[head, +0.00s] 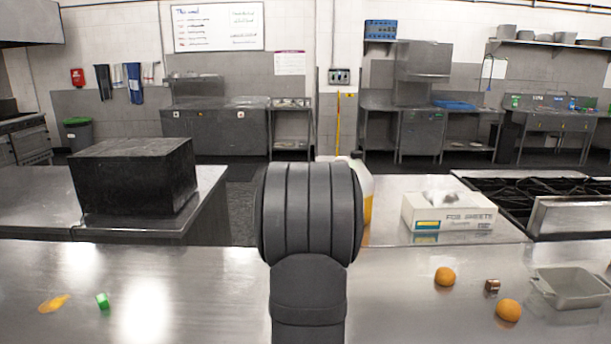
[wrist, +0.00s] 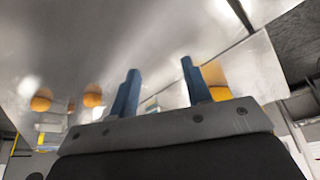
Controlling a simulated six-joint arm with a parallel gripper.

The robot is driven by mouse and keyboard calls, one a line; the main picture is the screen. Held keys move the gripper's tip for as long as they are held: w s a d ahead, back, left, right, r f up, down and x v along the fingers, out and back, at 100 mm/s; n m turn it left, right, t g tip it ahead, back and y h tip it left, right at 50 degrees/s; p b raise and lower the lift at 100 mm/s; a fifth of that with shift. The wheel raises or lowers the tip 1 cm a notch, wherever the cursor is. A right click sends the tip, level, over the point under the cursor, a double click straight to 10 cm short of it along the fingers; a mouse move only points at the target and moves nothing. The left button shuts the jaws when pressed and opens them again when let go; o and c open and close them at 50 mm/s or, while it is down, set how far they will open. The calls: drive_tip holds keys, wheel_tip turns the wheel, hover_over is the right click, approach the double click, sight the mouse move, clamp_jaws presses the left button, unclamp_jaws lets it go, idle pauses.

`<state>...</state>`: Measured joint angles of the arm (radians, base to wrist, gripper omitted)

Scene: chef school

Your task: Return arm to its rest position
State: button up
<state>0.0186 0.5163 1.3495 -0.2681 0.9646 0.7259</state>
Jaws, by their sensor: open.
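My arm (head: 309,235) stands upright in the middle of the head view, dark grey. Its gripper is hidden there. In the wrist view my gripper (wrist: 160,66) shows two blue fingers spread apart, with nothing held between them. A shiny metal surface (wrist: 90,40) fills much of that view behind the fingers. Blurred orange shapes show there to the left and beside the right finger; I cannot tell whether they are objects or reflections.
Behind stand a black box (head: 135,178), a yellow-filled container (head: 367,200) and a white carton (head: 448,212).

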drive_tip(key=s+d+m, duration=0.2)
drive_tip(key=d, duration=0.4)
drive_tip(key=s+d+m+g+h, duration=0.1)
drive_tip(key=s+d+m, duration=0.1)
drive_tip(key=d, duration=0.5)
drive_tip(key=shift+s+d+m+g, duration=0.3)
drive_tip(key=shift+s+m, duration=0.1)
drive_tip(key=shift+s, duration=0.4)
drive_tip(key=shift+w+a, duration=0.1)
drive_tip(key=w+a+n+t+y, duration=0.1)
drive_tip(key=w+a+n, duration=0.2)
drive_tip(key=a, duration=0.6)
drive_tip(key=w+a+n, duration=0.3)
drive_tip(key=a, duration=0.7)
drive_tip(key=shift+w+a+n+t+y, duration=0.25)
drive_tip(key=shift+w+n+t+y, duration=0.1)
drive_tip(key=shift+n+t+y, duration=0.05)
